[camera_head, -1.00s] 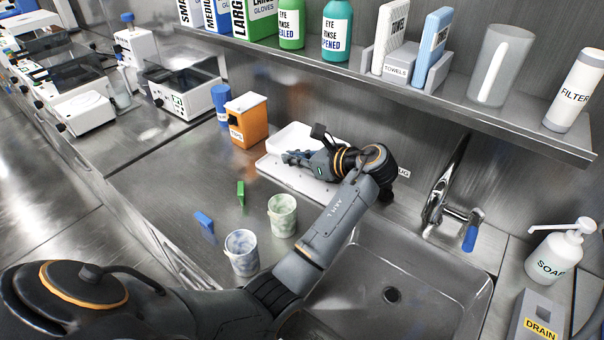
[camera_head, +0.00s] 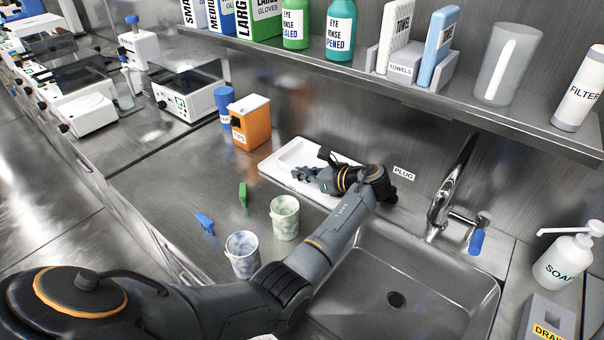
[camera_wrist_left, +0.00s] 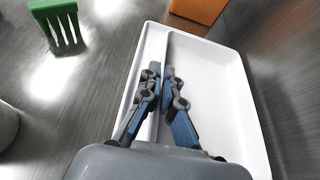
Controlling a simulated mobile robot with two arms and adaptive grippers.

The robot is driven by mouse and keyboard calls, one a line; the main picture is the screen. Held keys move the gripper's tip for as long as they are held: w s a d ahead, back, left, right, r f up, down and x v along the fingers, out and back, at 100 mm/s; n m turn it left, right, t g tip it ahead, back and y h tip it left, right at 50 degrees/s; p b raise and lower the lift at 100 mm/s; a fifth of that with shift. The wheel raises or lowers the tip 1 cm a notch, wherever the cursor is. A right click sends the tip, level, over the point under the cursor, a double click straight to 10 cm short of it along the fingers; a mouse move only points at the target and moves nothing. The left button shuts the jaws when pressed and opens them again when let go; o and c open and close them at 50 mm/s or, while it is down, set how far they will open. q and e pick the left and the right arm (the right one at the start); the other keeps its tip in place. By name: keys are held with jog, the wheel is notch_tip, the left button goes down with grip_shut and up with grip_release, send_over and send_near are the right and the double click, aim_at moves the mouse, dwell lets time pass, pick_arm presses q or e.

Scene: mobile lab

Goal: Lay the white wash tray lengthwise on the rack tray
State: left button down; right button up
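The white wash tray (camera_head: 293,152) lies along the back wall, roughly flat, over the white rack tray. In the left wrist view, the wash tray (camera_wrist_left: 215,85) fills the right side, and a strip that looks like the rack tray (camera_wrist_left: 147,48) shows along its left. The trays' edges are hard to tell apart, and I cannot tell whether they are in full contact. My left gripper (camera_head: 303,173) reaches over the near side. In the left wrist view its fingers (camera_wrist_left: 163,76) close on the wash tray's thin upright rim. My right gripper is out of view.
An orange box (camera_head: 250,122) stands by the trays' left end. A green comb-like piece (camera_head: 243,194), a blue piece (camera_head: 205,223) and two cups (camera_head: 284,217) (camera_head: 243,254) are nearer. The sink (camera_head: 400,275) is right; a shelf (camera_head: 430,98) overhangs behind.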

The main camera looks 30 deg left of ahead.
pick_arm(q)
jog(key=c, duration=2)
grip_release()
jog(key=shift+f, duration=0.15)
jog(key=o, duration=0.5)
jog(key=shift+d+r, duration=0.15)
jog(key=shift+r, duration=0.05)
jog(key=v, duration=1.1)
jog(key=shift+d+r, duration=0.25)
jog(key=shift+d, duration=0.05)
jog(key=shift+s+f, duration=0.1)
jog(key=shift+f, duration=0.05)
